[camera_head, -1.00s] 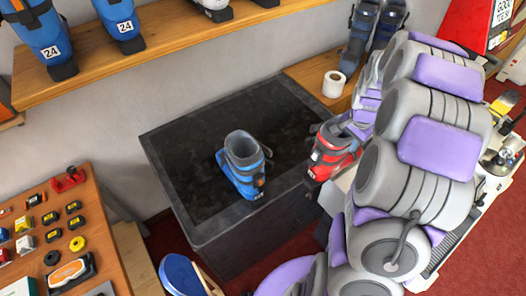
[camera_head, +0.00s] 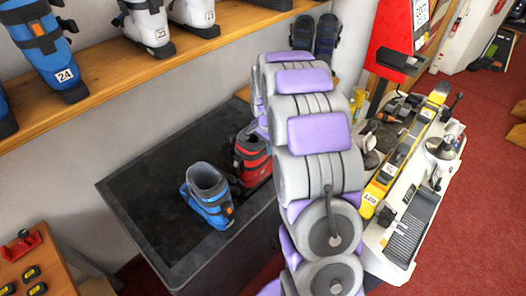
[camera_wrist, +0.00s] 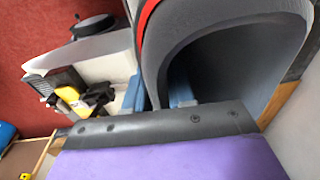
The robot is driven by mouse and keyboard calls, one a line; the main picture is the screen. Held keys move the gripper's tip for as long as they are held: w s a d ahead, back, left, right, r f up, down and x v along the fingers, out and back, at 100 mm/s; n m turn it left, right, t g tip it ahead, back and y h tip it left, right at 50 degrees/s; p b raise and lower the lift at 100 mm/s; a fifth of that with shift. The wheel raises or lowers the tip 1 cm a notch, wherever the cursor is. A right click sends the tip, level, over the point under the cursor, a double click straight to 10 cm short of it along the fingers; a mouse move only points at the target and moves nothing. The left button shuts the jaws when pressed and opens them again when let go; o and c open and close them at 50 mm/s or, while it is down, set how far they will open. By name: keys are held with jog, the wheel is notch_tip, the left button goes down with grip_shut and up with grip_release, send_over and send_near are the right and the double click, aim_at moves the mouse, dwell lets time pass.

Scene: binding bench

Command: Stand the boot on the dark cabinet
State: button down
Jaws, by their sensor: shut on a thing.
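The red and dark grey boot (camera_head: 254,158) is upright over the right part of the dark cabinet (camera_head: 150,190), close beside a blue boot (camera_head: 208,196) that stands there. I cannot tell whether its sole touches the top. In the wrist view the red-edged dark boot (camera_wrist: 235,55) fills the upper right, with its wide opening facing the camera. My gripper (camera_wrist: 182,92) is shut on the boot, its fingers partly hidden by the boot. In the head view my arm hides the gripper and part of the boot's right side.
A shelf (camera_head: 110,80) with several blue and white boots runs along the wall above the cabinet. A pair of dark boots (camera_head: 315,38) stands behind my arm. A workbench machine (camera_head: 405,190) is at right. The cabinet's left and back top is clear.

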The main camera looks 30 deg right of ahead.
jog(key=shift+w, duration=0.35)
jog(key=shift+w+a+f, duration=0.1)
jog(key=shift+w, duration=0.05)
jog(key=shift+a+f, duration=0.15)
jog(key=shift+f, duration=1.55)
jog(key=c, duration=1)
grip_release()
jog(key=shift+o, duration=0.2)
jog(key=r, duration=0.8)
jog(key=s+r, duration=0.1)
jog(key=r, duration=0.3)
jog(key=shift+a, duration=0.3)
